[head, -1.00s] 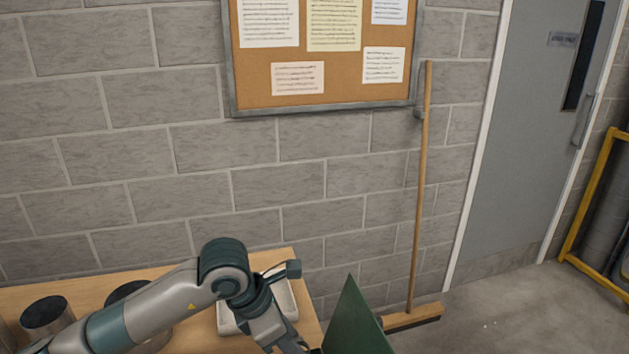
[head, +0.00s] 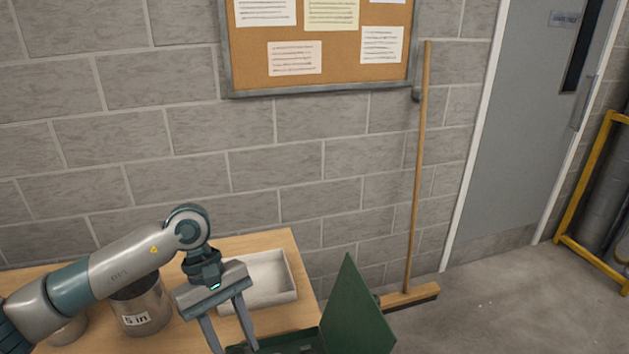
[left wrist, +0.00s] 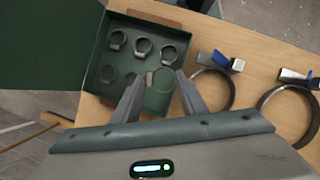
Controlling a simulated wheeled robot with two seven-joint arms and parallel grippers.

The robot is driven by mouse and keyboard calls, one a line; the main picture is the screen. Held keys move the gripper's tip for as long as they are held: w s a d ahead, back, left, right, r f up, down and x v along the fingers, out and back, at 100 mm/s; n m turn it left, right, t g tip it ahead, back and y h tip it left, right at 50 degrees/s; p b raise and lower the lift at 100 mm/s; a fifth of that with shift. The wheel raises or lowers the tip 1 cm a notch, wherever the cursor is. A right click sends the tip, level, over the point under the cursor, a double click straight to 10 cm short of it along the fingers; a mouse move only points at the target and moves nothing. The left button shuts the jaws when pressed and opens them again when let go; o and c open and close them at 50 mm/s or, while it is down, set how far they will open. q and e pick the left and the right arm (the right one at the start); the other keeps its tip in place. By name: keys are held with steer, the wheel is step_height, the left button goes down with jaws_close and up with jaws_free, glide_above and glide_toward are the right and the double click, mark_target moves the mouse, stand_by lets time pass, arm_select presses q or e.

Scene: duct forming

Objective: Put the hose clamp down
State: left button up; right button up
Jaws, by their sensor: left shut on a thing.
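My left gripper (head: 229,345) reaches down beside the white tray in the head view. In the left wrist view my left gripper (left wrist: 160,84) is shut on a small hose clamp (left wrist: 161,82), a thin grey ring between the fingertips. The ring appears over the open green box (left wrist: 98,68). Several other small grey clamps (left wrist: 143,46) lie inside that box in rows. How high the held clamp is above the box floor I cannot tell. In the head view the green box (head: 300,340) is cut by the bottom edge. My right gripper is not in view.
The box's green lid (head: 358,312) stands open. A white tray (head: 283,284) and a labelled metal can (head: 145,304) are on the wooden table. Two larger ring clamps with blue parts (left wrist: 221,60) lie beside the box. A broom (head: 417,180) leans on the wall.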

arm_select(q)
steer(key=s+a+r+m+g+y, duration=0.1)
steer(key=s+a+r+m+y, duration=0.1)
steer(key=a+m, duration=0.4)
steer(key=shift+s+m+y, duration=0.5)
steer(key=shift+m+y, duration=0.1)
steer(key=shift+m, duration=0.5)
steer(key=shift+f, duration=0.2)
